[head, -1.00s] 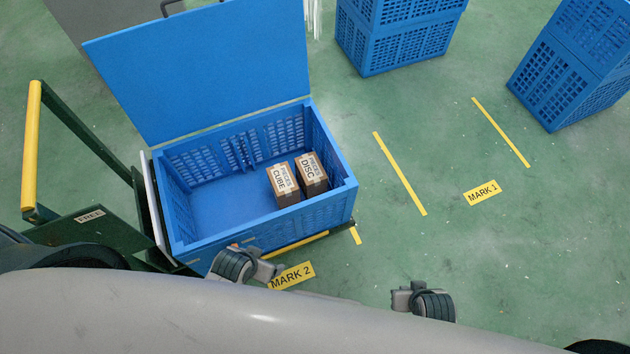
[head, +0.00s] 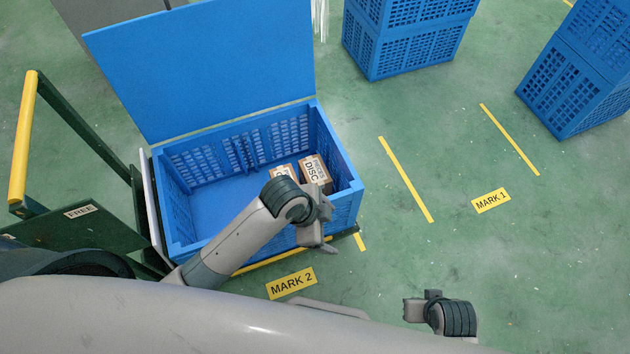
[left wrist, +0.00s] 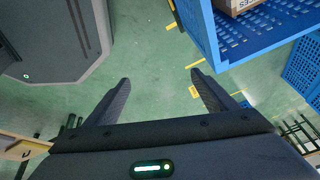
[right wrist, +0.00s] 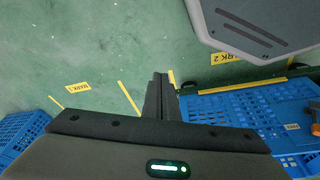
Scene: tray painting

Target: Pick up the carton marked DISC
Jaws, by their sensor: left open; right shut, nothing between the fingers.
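The carton marked DISC (head: 313,169) stands in the right part of the open blue crate (head: 205,243), its lower part partly covered by my left gripper. The carton marked CUBE (head: 282,172) is beside it on the left, mostly hidden behind my left wrist. My left gripper (head: 316,232) is open and empty over the crate's front right edge, apart from the cartons. In the left wrist view its fingers (left wrist: 160,82) stand wide over bare floor, with a carton (left wrist: 238,5) at the top. My right gripper (head: 412,310) is shut and empty over the floor; its fingers (right wrist: 161,95) meet in the right wrist view.
The crate's blue lid (head: 205,70) stands raised at the back. A green cart with a yellow handle (head: 23,135) is at the left. Stacked blue crates (head: 415,50) stand at the back. The floor around the MARK 1 sign (head: 491,200) is clear.

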